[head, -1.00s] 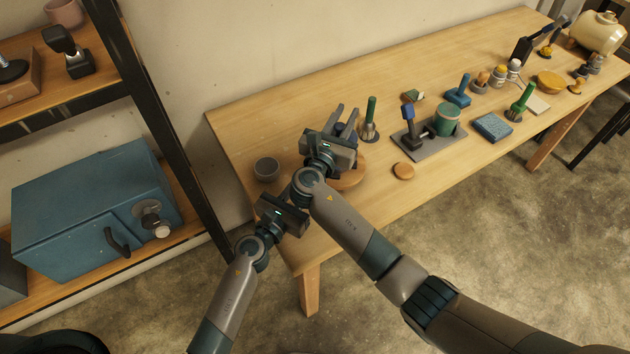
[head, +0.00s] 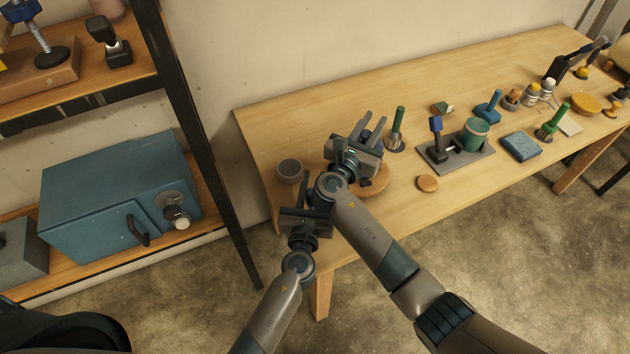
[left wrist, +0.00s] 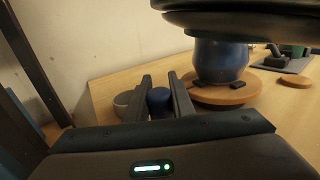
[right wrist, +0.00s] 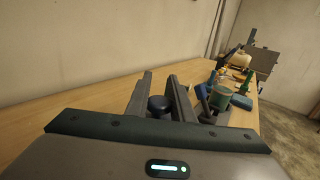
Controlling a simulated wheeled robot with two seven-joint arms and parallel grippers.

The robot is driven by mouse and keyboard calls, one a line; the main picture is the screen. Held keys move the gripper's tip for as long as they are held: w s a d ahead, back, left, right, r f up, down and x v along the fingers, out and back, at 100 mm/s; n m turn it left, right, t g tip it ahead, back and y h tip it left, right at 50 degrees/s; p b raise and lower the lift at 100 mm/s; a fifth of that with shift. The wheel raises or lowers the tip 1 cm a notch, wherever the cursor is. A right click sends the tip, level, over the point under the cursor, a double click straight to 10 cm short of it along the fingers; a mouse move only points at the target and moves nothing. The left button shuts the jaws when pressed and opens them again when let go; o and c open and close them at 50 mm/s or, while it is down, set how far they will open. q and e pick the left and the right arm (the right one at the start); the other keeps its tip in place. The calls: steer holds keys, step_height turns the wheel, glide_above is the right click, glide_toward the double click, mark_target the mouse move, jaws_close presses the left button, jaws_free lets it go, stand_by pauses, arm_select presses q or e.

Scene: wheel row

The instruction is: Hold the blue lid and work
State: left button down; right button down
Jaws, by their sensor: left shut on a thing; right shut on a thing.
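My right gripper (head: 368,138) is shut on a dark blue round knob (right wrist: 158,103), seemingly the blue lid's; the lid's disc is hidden. A blue jar (left wrist: 220,62) stands upright on a round wooden board (left wrist: 215,94). The board also shows in the head view (head: 378,186), where my right gripper covers most of the jar. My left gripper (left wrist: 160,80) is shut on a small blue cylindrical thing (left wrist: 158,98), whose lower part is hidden. In the head view my left gripper (head: 310,200) is low, left of the board, close beside my right wrist.
A grey cup (head: 290,171) stands left of the board. A green-handled brush (head: 396,128) stands behind it. A wooden disc (head: 427,183) and a grey plate (head: 470,163) with a green pot are to the right. A shelf with a blue box (head: 120,205) is left.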

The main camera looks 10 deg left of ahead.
arm_select(q)
steer(key=c, duration=1.5)
jaws_free()
steer(key=shift+c, duration=0.2)
steer(key=s, duration=1.2)
steer(key=shift+d, duration=0.35)
